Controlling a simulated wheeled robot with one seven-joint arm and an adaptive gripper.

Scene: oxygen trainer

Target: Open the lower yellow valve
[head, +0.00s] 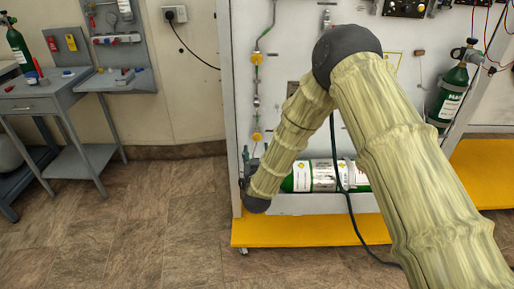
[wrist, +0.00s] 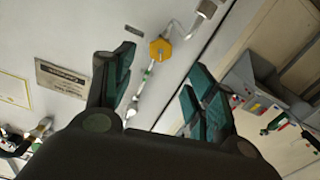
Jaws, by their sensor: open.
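The lower yellow valve (head: 257,137) is on a thin vertical pipe near the panel's left edge in the head view. In the wrist view, which looks turned over, a yellow valve (wrist: 160,50) shows beyond my fingertips; the bent pipe beside it suggests it is the lower one. My gripper (wrist: 159,60) is open and empty, with the valve seen between its two dark green fingers. No contact shows. In the head view my gripper is small, dark and partly hidden at the arm's end, below the lower valve. The upper yellow valve (head: 257,58) is higher on the same pipe.
A green cylinder (head: 325,176) lies low behind my arm, near a dark hose. The panel stands on a yellow base (head: 290,231). A grey workbench (head: 35,93) is at the left, with clear floor (head: 150,215) between. A label plate (wrist: 61,79) shows left in the wrist view.

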